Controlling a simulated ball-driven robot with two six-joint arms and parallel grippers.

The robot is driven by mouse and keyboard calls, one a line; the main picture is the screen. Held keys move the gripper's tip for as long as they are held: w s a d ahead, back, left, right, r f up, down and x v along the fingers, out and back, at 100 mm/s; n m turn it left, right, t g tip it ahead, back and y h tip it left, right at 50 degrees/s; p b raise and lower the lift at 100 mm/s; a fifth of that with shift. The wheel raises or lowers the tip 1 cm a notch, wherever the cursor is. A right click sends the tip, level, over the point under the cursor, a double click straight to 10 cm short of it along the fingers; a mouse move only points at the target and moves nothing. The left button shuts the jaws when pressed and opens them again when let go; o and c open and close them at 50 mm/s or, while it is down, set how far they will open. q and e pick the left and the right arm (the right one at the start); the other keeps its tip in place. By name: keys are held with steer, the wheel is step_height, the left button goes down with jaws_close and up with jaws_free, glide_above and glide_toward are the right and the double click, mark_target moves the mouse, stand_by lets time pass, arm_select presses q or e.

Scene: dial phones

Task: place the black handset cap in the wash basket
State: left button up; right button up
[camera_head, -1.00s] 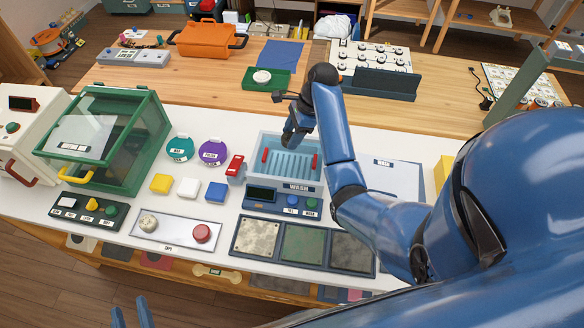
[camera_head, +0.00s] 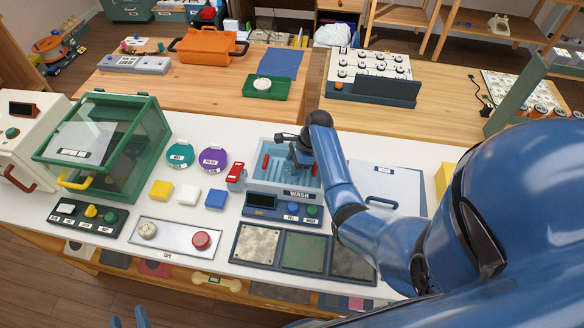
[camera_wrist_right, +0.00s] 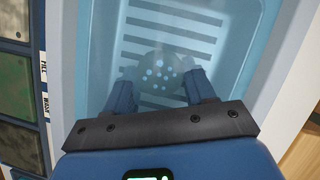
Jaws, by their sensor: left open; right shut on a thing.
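The wash basket (camera_head: 275,177) is a slatted light-blue basket with red handles, sitting in the pale blue wash basin (camera_head: 257,186). My right gripper (camera_head: 301,160) reaches down into the right part of the basin. In the right wrist view the handset cap (camera_wrist_right: 160,67), a dark round piece with several light holes, lies between the two fingers of the right gripper (camera_wrist_right: 160,88), which is shut on it. The cap is over the basket slats (camera_wrist_right: 135,47); I cannot tell whether it touches them. My left gripper (camera_head: 130,318) is open and empty at the bottom left edge.
The wash control panel (camera_head: 262,201) stands in front of the basin. A red clip-like piece (camera_head: 236,173) and coloured blocks (camera_head: 188,195) are to its left. A lidded tray (camera_head: 412,180) lies to its right. A green glass-sided box (camera_head: 110,140) stands at the left.

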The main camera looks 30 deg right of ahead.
steer(key=shift+f, duration=0.25)
steer(key=o, duration=1)
steer(key=shift+r, duration=0.1)
steer(key=v, duration=1.2)
steer(key=shift+d+r+b, duration=0.1)
steer(key=shift+b, duration=0.3)
